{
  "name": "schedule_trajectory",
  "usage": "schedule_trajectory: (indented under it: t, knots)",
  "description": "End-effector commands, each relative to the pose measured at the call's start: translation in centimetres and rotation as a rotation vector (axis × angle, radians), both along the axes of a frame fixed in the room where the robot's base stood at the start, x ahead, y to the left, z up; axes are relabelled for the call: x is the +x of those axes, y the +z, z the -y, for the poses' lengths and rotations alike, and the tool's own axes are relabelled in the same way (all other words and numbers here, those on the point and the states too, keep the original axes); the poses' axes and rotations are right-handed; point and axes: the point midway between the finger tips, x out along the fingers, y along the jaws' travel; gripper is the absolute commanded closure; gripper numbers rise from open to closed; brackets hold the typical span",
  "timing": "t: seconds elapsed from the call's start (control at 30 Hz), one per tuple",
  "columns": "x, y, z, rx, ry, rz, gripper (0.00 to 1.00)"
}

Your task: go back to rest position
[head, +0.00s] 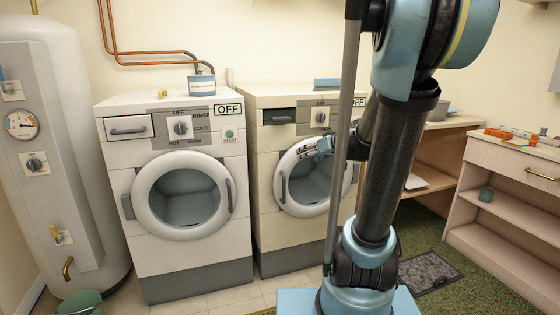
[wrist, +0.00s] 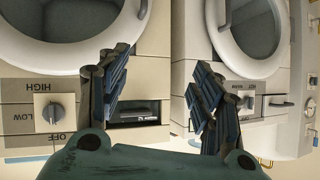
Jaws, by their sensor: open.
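My gripper (head: 318,148) is open and empty in the head view, raised in front of the upper door area of the right-hand machine. In the wrist view, which is upside down, its two blue-padded fingers (wrist: 160,92) are spread apart with nothing between them. My arm reaches down and across the right half of the head view, hiding part of the right-hand machine (head: 267,240). That machine's round door is shut, and it also shows on the left of the wrist view (wrist: 150,72). The left-hand washer (head: 190,250) has its round door shut and its panel reads OFF.
A grey boiler (head: 70,150) stands at far left, with a green bucket (head: 80,303) below. A small tub (head: 201,84) sits on the left-hand washer. At right are a wooden desk (head: 455,127) and a low shelf unit (head: 510,157). A dark mat (head: 430,272) lies on green carpet.

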Motion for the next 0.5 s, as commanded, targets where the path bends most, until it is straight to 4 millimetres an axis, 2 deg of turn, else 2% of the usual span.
schedule_trajectory:
  t: [0.03,0.23,0.5]
  knots:
    - [-1.8,-0.8,-0.5,-0.015,0.005,-0.045,0.41]
    - [-8.3,-4.0,-0.8,-0.079,-0.016,-0.235,0.41]
    - [-16.8,-8.5,1.0,-0.197,-0.114,-0.475,0.41]
